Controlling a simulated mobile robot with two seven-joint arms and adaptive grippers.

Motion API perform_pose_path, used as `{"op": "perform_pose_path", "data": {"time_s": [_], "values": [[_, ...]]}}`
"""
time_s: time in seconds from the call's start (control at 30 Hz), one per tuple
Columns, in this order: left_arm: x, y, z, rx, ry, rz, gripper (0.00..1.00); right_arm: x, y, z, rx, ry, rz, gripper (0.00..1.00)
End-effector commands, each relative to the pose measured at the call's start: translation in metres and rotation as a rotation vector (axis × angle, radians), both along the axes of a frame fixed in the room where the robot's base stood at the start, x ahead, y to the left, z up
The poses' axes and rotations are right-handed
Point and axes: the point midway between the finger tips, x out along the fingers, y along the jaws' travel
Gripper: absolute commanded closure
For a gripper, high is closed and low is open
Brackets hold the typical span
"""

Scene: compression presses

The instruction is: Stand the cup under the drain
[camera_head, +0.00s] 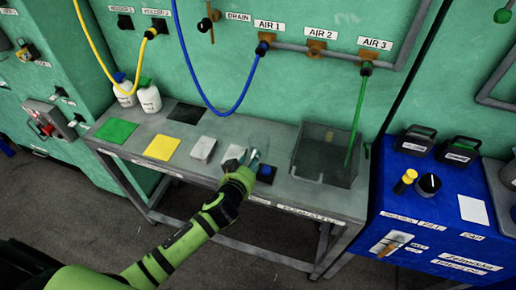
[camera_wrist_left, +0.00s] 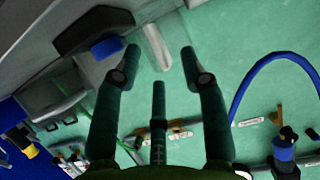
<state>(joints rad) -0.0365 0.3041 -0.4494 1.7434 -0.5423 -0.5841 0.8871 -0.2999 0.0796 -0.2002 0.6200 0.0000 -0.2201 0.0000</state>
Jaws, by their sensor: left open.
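A clear, see-through cup (camera_head: 259,141) stands on the grey bench, just beyond my left gripper. The drain has a label (camera_head: 238,17) on the green wall, with a small tap (camera_head: 207,23) to its left, above the bench. My left gripper (camera_head: 254,163) is over the bench at the cup's near side, and its fingers are open. In the left wrist view the spread fingers (camera_wrist_left: 161,52) have a pale, see-through shape between and beyond their tips; I cannot tell whether they touch it. My right gripper is in neither view.
A clear open box (camera_head: 328,173) stands on the bench (camera_head: 225,131) to the right, with a green hose in it. A blue hose (camera_head: 236,103) hangs behind the cup. White bottles (camera_head: 150,97) stand at the left. A blue cabinet (camera_head: 420,215) is at the right.

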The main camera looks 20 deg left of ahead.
Motion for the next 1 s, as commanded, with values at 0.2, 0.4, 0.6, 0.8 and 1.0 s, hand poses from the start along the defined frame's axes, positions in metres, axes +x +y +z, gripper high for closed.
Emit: {"op": "perform_pose_path", "data": {"time_s": [0.2, 0.4, 0.6, 0.8, 1.0], "values": [[0.018, -0.001, -0.008, 0.001, 0.001, 0.0, 0.57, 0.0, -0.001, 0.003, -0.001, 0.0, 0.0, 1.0], [0.019, -0.001, -0.009, 0.0, 0.001, 0.0, 0.57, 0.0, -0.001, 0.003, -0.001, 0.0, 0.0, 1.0], [0.019, -0.001, -0.009, 0.0, 0.001, 0.0, 1.0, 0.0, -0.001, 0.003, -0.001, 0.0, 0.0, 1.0], [0.019, -0.001, -0.009, 0.0, 0.002, 0.0, 1.0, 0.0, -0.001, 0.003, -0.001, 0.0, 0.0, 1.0], [0.019, -0.001, -0.005, -0.001, 0.0, 0.0, 1.0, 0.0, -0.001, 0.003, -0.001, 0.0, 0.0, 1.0]]}}
